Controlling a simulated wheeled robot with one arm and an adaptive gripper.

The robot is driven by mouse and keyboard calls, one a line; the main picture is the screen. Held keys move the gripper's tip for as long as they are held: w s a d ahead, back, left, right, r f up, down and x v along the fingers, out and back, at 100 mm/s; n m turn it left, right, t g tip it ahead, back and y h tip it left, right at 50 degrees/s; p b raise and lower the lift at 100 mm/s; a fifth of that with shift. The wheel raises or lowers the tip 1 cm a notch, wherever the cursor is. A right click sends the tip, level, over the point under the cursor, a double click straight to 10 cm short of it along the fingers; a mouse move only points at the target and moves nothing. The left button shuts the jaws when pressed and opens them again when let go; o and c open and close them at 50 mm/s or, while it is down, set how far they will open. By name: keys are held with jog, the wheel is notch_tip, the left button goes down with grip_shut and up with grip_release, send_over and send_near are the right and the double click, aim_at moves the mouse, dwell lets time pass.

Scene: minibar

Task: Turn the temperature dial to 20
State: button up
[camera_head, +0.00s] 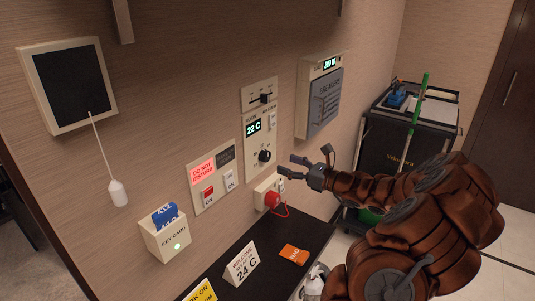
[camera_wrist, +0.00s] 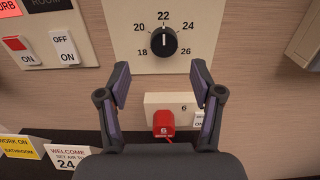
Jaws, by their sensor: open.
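The temperature dial (camera_wrist: 164,41) is a round black knob with a white mark pointing up at 22. Around it the wall panel (camera_wrist: 205,15) shows 18, 20, 22, 24 and 26. In the head view the dial (camera_head: 264,156) sits below a small display (camera_head: 254,128) reading 22 C. My gripper (camera_wrist: 162,80) is open and empty, with one finger on each side, below the dial and apart from it. In the head view my gripper (camera_head: 312,161) is to the right of the dial, in front of the wall.
A red plug (camera_wrist: 163,122) with a cord sits in a socket plate under the dial. Switches (camera_wrist: 63,45) are to the left. A breaker box (camera_head: 320,95) is on the wall at right. A dark counter (camera_head: 222,265) below holds cards. A cart (camera_head: 390,150) stands behind my arm.

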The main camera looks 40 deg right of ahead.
aim_at(268, 156)
jog(key=shift+d+p+x, duration=0.15)
jog(key=shift+p+x, duration=0.5)
jog(key=shift+x, duration=1.2)
jog(key=shift+d+p+x, duration=0.15)
jog(key=shift+p+x, duration=0.45)
jog(key=shift+x, duration=1.25)
jog(key=shift+w, duration=0.1)
jog(key=shift+f, duration=0.1)
jog(key=c, duration=1.1)
